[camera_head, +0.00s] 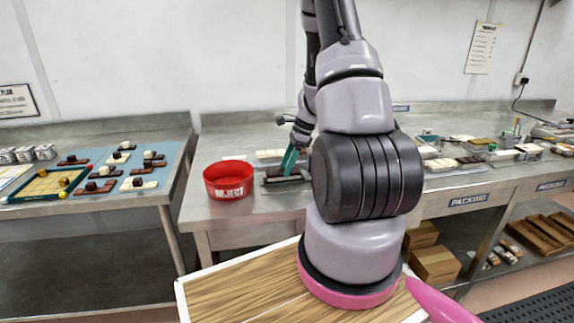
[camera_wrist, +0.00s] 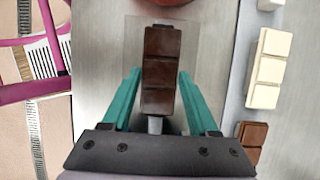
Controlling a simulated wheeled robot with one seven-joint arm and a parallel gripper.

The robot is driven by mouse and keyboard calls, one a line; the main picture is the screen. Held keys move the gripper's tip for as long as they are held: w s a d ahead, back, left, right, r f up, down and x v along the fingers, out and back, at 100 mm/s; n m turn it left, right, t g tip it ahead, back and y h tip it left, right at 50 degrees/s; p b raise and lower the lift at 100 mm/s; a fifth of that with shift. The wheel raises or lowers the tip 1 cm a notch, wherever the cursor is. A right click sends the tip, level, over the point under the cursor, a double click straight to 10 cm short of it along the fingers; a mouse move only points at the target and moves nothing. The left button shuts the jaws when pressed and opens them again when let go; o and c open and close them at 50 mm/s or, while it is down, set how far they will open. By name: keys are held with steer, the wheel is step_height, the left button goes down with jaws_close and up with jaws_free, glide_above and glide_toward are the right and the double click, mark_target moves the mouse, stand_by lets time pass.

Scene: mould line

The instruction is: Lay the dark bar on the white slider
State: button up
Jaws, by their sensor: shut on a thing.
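The dark bar (camera_wrist: 161,72) is a brown, segmented block between the two teal fingers of my gripper (camera_wrist: 160,82) in the wrist view. My gripper is shut on its sides. In the head view, my gripper (camera_head: 288,168) points down at the metal bench, with the dark bar (camera_head: 283,178) at its fingertips. A pale clear sheet (camera_wrist: 131,40) shows around the bar. I cannot tell whether the bar touches what is below it. A cream segmented bar (camera_wrist: 268,68) lies to the right in the wrist view. I cannot clearly identify the white slider.
A red reject bin (camera_head: 229,180) stands left of my gripper. Another brown bar (camera_wrist: 251,137) lies below the cream one in the wrist view. A left table (camera_head: 120,198) holds several dark and white pieces. More bars and trays cover the bench at right.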

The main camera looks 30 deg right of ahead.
steer(key=o, duration=1.4)
steer(key=shift+o, duration=0.2)
steer(key=shift+r, duration=0.1)
steer(key=v, duration=1.1)
steer(key=s+a+r+n+t+h, duration=0.1)
steer(key=s+a+r+n, duration=0.1)
steer(key=a+r+n, duration=0.45)
steer(key=s+a+r+n+t, duration=0.1)
steer(key=s+a+r, duration=0.25)
steer(key=r, duration=0.55)
steer(key=s+a+r+n+t, duration=0.2)
steer(key=s+a+r+n, duration=0.2)
steer(key=s, duration=0.2)
steer(key=s+a+r+n+t+h, duration=0.1)
steer(key=s+a+r+n+t, duration=0.1)
steer(key=s+a+r+n, duration=0.2)
steer(key=s+r+n, duration=0.1)
steer(key=s, duration=0.1)
steer(key=shift+s+a+r, duration=0.15)
steer(key=shift+s+r, duration=0.2)
steer(key=shift+s, duration=0.05)
